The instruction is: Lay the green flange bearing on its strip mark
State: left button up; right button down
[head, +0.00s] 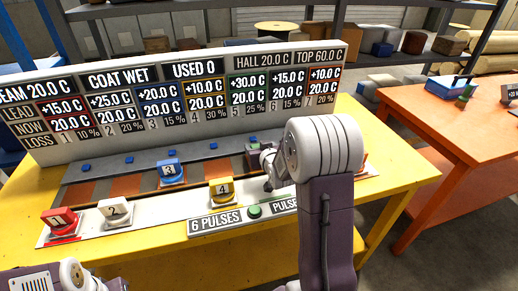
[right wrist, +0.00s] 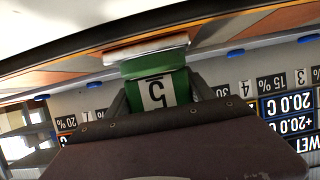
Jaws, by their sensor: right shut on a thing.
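The green flange bearing (right wrist: 155,75), marked 5, shows upside down between the two fingers of my right gripper (right wrist: 158,95) in the right wrist view. The gripper is shut on it. In the head view my right gripper (head: 259,163) is over the right part of the strip bed, and my arm hides most of the bearing. A white strip (head: 145,219) runs along the front of the yellow table. The green bearing's strip mark cannot be made out, and my right arm covers part of the strip. My left gripper (head: 112,285) is barely in view at the bottom left.
A red block 1 (head: 61,221), white block 2 (head: 115,212) and yellow block 4 (head: 221,190) stand along the white strip. Blue block 3 (head: 169,172) stands farther back. A green button (head: 254,211) is at the front. A signboard (head: 120,150) closes the back.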

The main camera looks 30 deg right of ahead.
jog(key=shift+r, duration=0.15)
jog(key=shift+s, duration=0.1)
jog(key=shift+c, duration=1.9)
grip_release()
jog(key=shift+f, duration=0.2)
